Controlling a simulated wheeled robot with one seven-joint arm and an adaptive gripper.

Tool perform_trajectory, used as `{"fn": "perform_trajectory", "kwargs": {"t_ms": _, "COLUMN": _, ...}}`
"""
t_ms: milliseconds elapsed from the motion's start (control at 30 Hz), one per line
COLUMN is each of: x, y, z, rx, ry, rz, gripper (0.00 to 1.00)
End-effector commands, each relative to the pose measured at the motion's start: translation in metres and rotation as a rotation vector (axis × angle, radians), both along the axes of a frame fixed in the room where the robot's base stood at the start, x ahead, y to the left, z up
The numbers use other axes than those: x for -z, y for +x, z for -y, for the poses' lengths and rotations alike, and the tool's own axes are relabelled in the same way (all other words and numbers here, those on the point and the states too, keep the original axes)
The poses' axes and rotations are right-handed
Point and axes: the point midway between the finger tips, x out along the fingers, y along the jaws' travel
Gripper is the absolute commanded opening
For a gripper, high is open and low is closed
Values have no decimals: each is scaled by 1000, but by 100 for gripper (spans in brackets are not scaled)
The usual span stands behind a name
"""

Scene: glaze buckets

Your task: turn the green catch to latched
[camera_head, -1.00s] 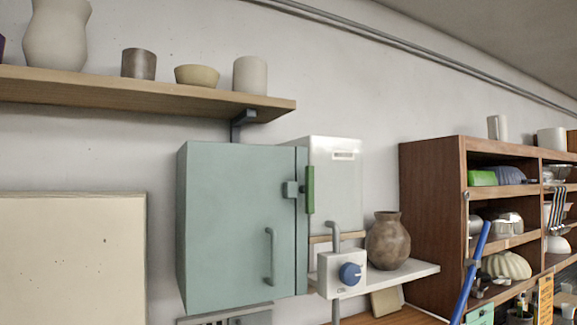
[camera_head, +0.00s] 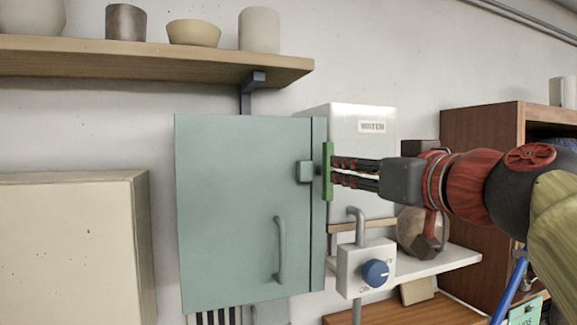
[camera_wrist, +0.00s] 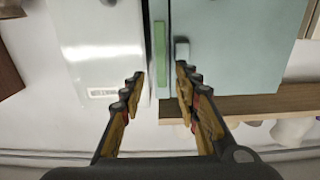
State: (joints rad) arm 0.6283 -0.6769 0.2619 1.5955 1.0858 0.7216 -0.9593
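The green catch (camera_head: 328,171) is an upright bar at the right edge of a grey-green cabinet (camera_head: 235,200), beside a small grey-green block (camera_head: 305,172) on the door. The cabinet door looks closed. My gripper (camera_head: 334,171) reaches in from the right, its fingertips close to the catch. In the wrist view, the catch (camera_wrist: 159,48) lies just past the fingertips, in line with the gap between them. My gripper (camera_wrist: 160,76) is open, with nothing between its fingers. I cannot tell whether a fingertip touches the catch.
A white box (camera_head: 362,140) stands right behind my fingers. Below is a switch box with a blue knob (camera_head: 376,273) and a pipe. A round vase (camera_head: 410,232) stands on a white shelf, partly behind my arm. A wooden shelf (camera_head: 150,66) with pots runs above the cabinet.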

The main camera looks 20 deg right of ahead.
Motion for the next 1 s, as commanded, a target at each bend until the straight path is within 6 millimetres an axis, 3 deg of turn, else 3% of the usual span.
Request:
{"fn": "perform_trajectory", "kwargs": {"t_ms": 500, "x": -1, "y": 65, "z": -1, "rx": -3, "ry": 2, "rz": -2, "gripper": 32}}
{"fn": "perform_trajectory", "kwargs": {"t_ms": 867, "x": 0, "y": 70, "z": 0, "rx": 0, "ry": 1, "rz": 0, "gripper": 32}}
{"fn": "perform_trajectory", "kwargs": {"t_ms": 1000, "x": 0, "y": 70, "z": 0, "rx": 0, "ry": 1, "rz": 0, "gripper": 25}}
